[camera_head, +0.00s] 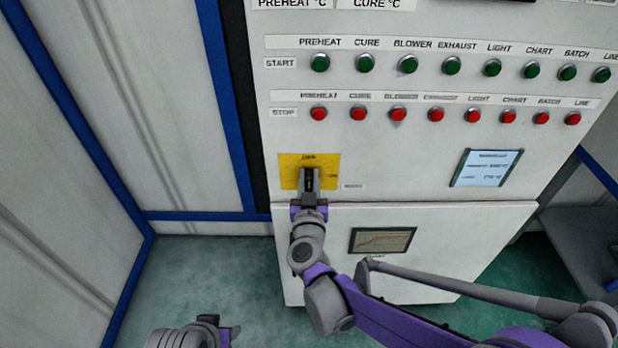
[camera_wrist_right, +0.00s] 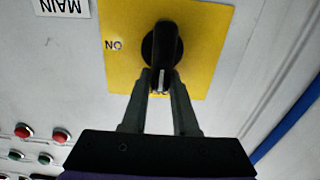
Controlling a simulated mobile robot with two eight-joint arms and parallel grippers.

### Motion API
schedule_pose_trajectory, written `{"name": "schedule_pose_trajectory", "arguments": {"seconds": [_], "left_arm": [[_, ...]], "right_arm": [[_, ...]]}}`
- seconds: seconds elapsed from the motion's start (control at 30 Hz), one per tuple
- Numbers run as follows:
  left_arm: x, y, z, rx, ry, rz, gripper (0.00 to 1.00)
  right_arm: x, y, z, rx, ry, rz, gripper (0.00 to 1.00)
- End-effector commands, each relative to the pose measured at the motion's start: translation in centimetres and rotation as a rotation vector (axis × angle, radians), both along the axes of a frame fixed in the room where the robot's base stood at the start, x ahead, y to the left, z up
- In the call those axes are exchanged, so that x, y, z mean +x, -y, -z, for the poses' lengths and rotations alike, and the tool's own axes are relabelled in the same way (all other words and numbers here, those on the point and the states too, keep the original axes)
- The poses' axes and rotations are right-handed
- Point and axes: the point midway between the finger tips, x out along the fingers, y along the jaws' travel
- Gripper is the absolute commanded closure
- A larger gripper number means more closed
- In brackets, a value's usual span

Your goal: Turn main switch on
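The main switch is a black rotary knob (camera_wrist_right: 162,45) on a yellow plate (camera_wrist_right: 205,75) on the cabinet front. In the head view the yellow plate (camera_head: 290,172) shows below the red buttons, and my gripper hides most of the knob. The wrist view is upside down; "ON" is printed at its left. The knob's handle stands upright, with its white mark at the "OFF" end. My right gripper (camera_wrist_right: 161,80) has its fingers on both sides of that end, seemingly touching it; it also shows in the head view (camera_head: 309,176). Part of my left arm shows at the bottom edge, its fingers unclear.
Green start buttons (camera_head: 408,64) and red stop buttons (camera_head: 398,114) run in rows above the switch. A chart display (camera_head: 382,240) is below and a light blue screen (camera_head: 487,168) to the right. White panels with blue frames (camera_head: 120,120) stand at the left.

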Motion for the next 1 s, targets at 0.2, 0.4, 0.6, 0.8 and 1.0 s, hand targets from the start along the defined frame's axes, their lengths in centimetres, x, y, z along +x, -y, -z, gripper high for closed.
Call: {"name": "schedule_pose_trajectory", "arguments": {"seconds": [0.2,0.4,0.6,0.8,1.0], "left_arm": [[0.0,0.0,0.1,0.0,0.0,0.0,0.5],[0.0,0.0,0.2,0.0,-0.001,0.0,0.5],[-0.1,0.0,0.5,0.0,-0.002,0.0,0.5],[-0.1,0.0,1.0,0.0,-0.003,0.0,0.5],[-0.1,0.0,1.4,0.0,-0.005,0.0,0.5]], "right_arm": [[-0.1,0.0,0.2,0.006,-0.004,-0.002,1.0],[-0.1,0.1,0.3,0.04,-0.005,-0.002,1.0],[-0.1,0.4,0.5,0.146,-0.006,-0.003,1.0],[-0.2,0.8,0.7,0.314,-0.008,-0.005,1.0],[-0.2,1.3,0.9,0.505,-0.009,-0.005,1.0]]}}
